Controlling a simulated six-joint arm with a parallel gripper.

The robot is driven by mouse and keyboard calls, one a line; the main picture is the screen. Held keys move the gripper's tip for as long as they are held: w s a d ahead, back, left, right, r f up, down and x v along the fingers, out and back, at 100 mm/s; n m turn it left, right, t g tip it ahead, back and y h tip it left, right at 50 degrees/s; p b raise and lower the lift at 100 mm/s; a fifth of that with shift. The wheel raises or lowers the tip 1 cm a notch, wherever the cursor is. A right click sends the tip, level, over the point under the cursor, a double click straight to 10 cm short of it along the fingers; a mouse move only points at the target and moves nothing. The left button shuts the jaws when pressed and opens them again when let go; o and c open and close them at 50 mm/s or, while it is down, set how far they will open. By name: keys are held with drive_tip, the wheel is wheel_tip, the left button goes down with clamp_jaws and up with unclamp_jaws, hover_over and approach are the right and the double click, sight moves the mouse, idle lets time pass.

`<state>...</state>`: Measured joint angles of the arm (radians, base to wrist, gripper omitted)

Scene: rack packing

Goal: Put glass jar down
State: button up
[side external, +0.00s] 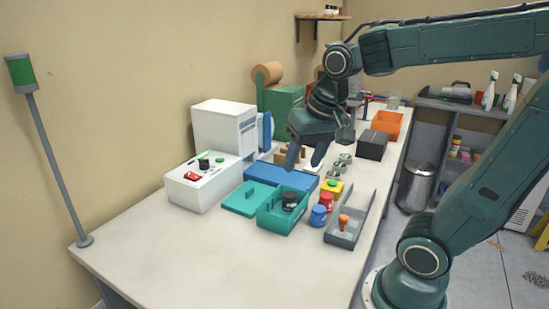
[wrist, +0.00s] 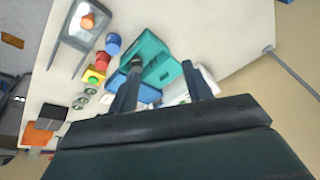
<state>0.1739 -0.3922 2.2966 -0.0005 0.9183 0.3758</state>
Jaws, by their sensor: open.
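My gripper (side external: 306,160) is open, pointing down above the blue tray and teal boxes, with nothing seen between its fingers. In the wrist view my gripper (wrist: 160,67) has its two fingers apart. A dark, round-topped object (side external: 289,200), possibly the lidded glass jar, stands inside the open teal box (side external: 271,222). It also shows in the wrist view (wrist: 136,61), close to the left fingertip; its glass cannot be made out. Several small round glass-like pieces (side external: 339,168) stand in a row to the right of my gripper, and in the wrist view (wrist: 85,97).
The teal lid (side external: 240,198) and blue tray (side external: 283,177) lie beside the box. A white control box (side external: 203,183) is left. Red and blue knobs (side external: 318,215), a yellow-based button (side external: 331,190) and a grey tray (side external: 343,237) are right. The front table is clear.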

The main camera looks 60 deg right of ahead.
drive_tip(key=s+a+n+t, duration=0.2)
drive_tip(key=s+a+n, duration=0.2)
drive_tip(key=s+n, duration=0.2)
drive_tip(key=shift+s+a+y, duration=0.2)
drive_tip(key=shift+s+y, duration=0.1)
drive_tip(key=shift+s, duration=0.35)
idle(0.9)
